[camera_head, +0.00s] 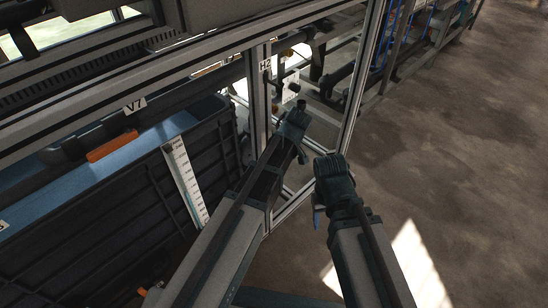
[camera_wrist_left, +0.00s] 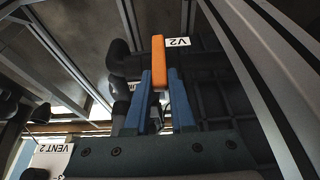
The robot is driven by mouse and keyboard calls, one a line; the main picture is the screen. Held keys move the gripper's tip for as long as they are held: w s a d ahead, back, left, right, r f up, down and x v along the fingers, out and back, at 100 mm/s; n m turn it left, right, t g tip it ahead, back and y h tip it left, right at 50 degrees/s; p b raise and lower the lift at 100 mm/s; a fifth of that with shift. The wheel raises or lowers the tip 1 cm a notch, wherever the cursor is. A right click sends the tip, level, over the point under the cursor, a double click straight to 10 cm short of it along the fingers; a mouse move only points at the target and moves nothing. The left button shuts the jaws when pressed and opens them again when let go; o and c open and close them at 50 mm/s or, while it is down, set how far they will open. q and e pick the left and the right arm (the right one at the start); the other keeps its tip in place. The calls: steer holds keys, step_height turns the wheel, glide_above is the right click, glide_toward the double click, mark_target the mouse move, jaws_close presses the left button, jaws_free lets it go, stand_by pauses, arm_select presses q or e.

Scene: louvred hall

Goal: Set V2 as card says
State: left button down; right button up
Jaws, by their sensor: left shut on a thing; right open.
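The V2 label (camera_wrist_left: 178,42) shows upside down in the left wrist view, beside an orange lever handle (camera_wrist_left: 158,62). My left gripper (camera_wrist_left: 159,90) has its blue fingers closed around the lower end of this handle. A white card reading VENT 2 (camera_wrist_left: 52,158) is partly in view at the lower left; the rest of its text is cut off or too small. In the head view my left arm reaches to the frame post, and its fingers and the V2 lever are hidden. My right gripper (camera_head: 317,215) is open and empty, pointing down beside the frame.
An orange lever (camera_head: 112,145) sits by the V7 label (camera_head: 135,106) at left. A white scale strip (camera_head: 186,183) stands on the dark ribbed tank wall. An H2 label (camera_head: 265,65) is on the metal post. The floor (camera_head: 455,150) at right is clear.

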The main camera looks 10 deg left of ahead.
arm_select(q)
steer(key=shift+w, duration=0.1)
steer(key=shift+w+d+f+m+g+y+b, duration=0.25)
steer(key=shift+w+d+g+y+b, duration=0.2)
steer(key=shift+w+g+y+b, duration=0.35)
steer(key=shift+w+d+f+m+g+y+b, duration=0.25)
steer(key=shift+w+d+g+y+b, duration=0.2)
steer(key=shift+g+b, duration=0.55)
steer(key=shift+w+d+f+m+g+y+b, duration=0.2)
steer(key=shift+w+d+f+g+y+b, duration=0.15)
steer(key=shift+w+g+y+b, duration=0.4)
steer(key=shift+s+d+g, duration=0.1)
steer(key=shift+s+g, duration=0.1)
steer(key=shift+g, duration=0.05)
steer(key=shift+r, duration=0.1)
steer(key=c, duration=0.8)
jaws_free()
steer(key=shift+o, duration=0.2)
steer(key=shift+r, duration=0.1)
